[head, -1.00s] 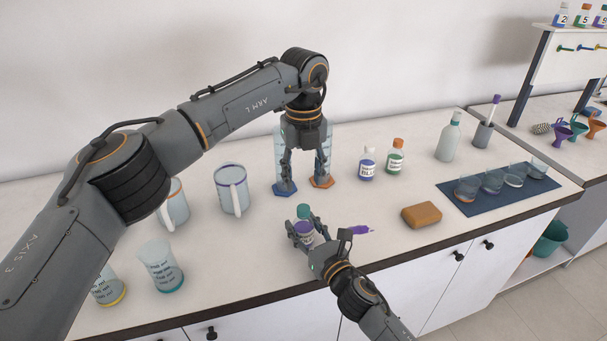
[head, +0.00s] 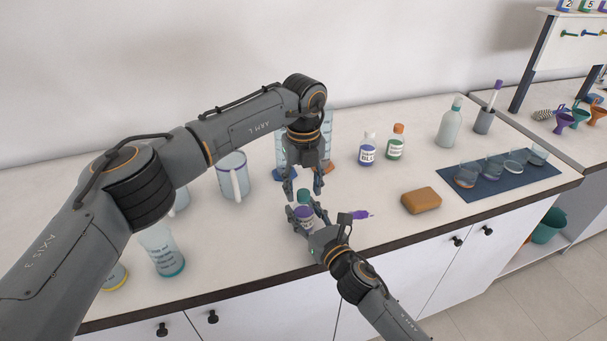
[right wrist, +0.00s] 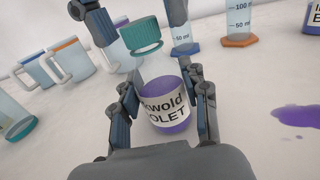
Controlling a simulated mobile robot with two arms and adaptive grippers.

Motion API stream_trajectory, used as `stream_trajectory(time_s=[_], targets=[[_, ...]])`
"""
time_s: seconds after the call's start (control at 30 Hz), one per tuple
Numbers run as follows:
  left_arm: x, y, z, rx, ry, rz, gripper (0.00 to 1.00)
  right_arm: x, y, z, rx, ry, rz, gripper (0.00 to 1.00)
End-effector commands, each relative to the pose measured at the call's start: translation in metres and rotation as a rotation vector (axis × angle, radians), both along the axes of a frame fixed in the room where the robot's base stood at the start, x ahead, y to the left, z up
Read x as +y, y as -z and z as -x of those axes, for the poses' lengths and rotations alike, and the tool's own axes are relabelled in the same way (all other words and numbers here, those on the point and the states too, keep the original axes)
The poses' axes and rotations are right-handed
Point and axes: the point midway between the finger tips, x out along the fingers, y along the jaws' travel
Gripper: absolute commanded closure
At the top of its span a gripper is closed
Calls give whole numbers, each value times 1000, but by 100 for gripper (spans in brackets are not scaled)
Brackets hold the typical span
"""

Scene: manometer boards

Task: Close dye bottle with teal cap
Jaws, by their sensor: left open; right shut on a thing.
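The dye bottle (head: 304,213) is clear with violet dye and a white label; in the right wrist view it (right wrist: 165,108) stands upright. The teal cap (right wrist: 141,33) is at the top of its neck and also shows in the head view (head: 304,196). I cannot tell whether it is fully seated. My right gripper (right wrist: 163,110) is shut around the bottle's body, one finger on each side. My left gripper (head: 304,193) is open, pointing down, with its fingertips around or just above the cap. One of its fingers shows left of the cap in the right wrist view.
A violet spill (head: 361,214) lies right of the bottle, with an orange-brown sponge (head: 421,200) beyond. Two measuring cylinders (right wrist: 240,20) stand behind, mugs (head: 233,175) and a beaker (head: 163,250) to the left. Two other dye bottles (head: 367,149) (head: 396,142) stand behind right.

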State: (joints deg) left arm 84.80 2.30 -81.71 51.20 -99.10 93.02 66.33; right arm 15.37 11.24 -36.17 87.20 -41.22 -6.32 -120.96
Motion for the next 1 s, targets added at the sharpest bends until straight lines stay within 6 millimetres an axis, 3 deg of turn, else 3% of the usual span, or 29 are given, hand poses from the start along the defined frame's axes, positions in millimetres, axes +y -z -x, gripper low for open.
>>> stream_trajectory(time_s=[0.37,0.6,0.83,1.0], targets=[[0,5,0,0,0,0,53,0,0,0,1,0,0,100],[0,5,0,0,0,0,100,0,0,0,1,0,0,100],[0,5,0,-1,58,0,100,0,0,0,1,0,0,100],[0,4,0,-1,340,1,100,0,0,0,1,0,0,100]])
